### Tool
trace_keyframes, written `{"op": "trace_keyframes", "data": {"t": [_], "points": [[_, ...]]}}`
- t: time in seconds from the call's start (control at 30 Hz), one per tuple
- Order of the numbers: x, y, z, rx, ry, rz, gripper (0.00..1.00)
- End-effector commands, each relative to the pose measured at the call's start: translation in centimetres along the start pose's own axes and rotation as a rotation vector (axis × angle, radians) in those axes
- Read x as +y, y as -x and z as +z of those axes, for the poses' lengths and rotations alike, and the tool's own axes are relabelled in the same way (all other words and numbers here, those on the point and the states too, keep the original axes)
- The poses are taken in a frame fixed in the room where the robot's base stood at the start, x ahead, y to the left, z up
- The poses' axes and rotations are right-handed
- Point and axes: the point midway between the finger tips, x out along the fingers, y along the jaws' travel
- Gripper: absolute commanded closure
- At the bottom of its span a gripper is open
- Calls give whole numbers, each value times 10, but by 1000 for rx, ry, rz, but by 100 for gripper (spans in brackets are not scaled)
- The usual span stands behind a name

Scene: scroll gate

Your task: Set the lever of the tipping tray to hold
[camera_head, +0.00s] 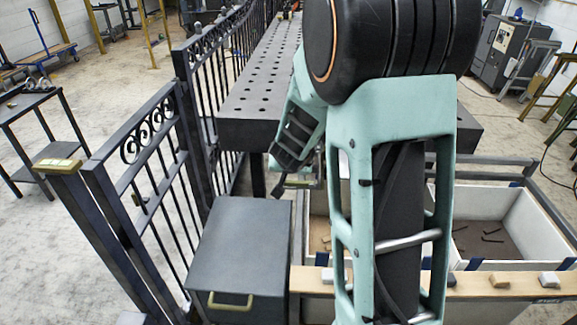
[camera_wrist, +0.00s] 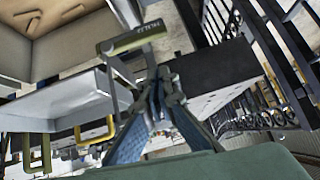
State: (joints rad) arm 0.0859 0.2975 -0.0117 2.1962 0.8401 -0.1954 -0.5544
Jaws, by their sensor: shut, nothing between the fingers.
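My gripper (camera_wrist: 158,88) is shut and empty. In the wrist view its fingertips are just below an olive bar (camera_wrist: 130,40) with an upside-down label that appears to read HOLD. The bar looks like part of the lever; I cannot tell whether the fingers touch it or which way the lever is set. A pale grey tray-like panel (camera_wrist: 62,102) lies left of the fingers, possibly the tipping tray. In the head view my gripper (camera_head: 278,186) hangs left of my forearm, beside a small olive piece (camera_head: 305,184). My arm hides much of the area behind it.
A dark box (camera_head: 240,255) with a brass handle stands below my gripper. A dark iron gate (camera_head: 140,160) stands at left. A perforated table (camera_head: 255,100) is behind.

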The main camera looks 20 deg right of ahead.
Motion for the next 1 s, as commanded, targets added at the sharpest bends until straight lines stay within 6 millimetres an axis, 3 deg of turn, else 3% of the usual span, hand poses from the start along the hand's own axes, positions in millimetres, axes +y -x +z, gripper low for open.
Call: {"op": "trace_keyframes", "data": {"t": [0.03,0.1,0.3,1.0], "points": [[-2,18,-5,2,2,-1,100],[-3,32,-4,1,2,-2,100],[-4,58,-2,1,0,-1,100],[-7,64,1,0,-5,-7,100]]}}
